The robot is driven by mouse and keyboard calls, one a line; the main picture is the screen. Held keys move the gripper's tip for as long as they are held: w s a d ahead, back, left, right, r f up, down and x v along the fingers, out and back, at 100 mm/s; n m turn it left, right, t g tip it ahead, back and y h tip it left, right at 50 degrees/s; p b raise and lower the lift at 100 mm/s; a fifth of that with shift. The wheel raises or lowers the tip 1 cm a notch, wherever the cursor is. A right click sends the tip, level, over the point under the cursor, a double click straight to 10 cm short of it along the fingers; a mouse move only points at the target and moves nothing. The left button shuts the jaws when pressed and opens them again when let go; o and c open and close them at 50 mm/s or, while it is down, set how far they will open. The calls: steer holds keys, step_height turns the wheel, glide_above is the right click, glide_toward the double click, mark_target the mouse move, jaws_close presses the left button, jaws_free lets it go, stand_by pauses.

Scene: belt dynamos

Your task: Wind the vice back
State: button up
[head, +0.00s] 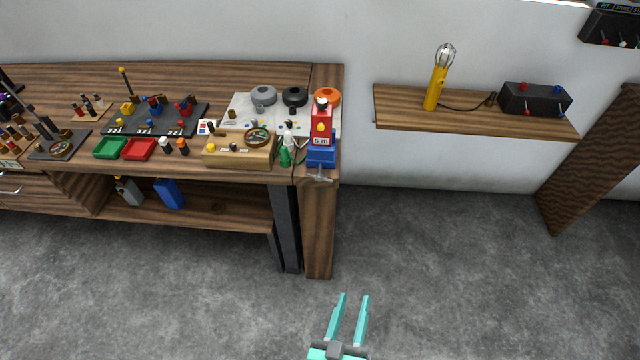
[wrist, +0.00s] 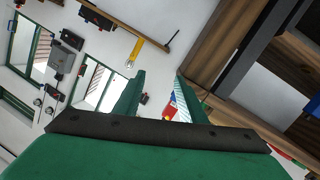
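The blue vice (head: 321,152) is fixed at the right front corner of the workbench in the head view. A grey handle bar (head: 318,175) sticks out at its front, below the bench top. A red piece with a yellow mark and a white label (head: 321,126) stands in or just behind the vice; I cannot tell if the jaws touch it. My gripper (head: 352,297) is teal, open and empty, over the floor in front of the bench and well apart from the vice. In the wrist view its two fingers (wrist: 155,95) are spread, with a small blue and red patch beyond them.
The workbench (head: 200,75) carries a wooden block with a gauge (head: 235,155), a green bottle (head: 285,155), trays and several coil rings. A wall shelf (head: 475,118) at the right holds a yellow lamp (head: 434,88) and a black box (head: 534,99). The floor (head: 440,270) is clear.

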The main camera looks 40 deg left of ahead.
steer(key=w+a+r+n+y, duration=0.2)
steer(key=w+a+n, duration=0.2)
steer(key=w+a, duration=0.5)
steer(key=n+y, duration=0.2)
glide_toward(319, 180)
steer(key=x, duration=0.8)
steer(key=shift+w+a+r, duration=0.1)
steer(key=shift+w, duration=0.05)
steer(key=shift+n, duration=0.3)
jaws_close()
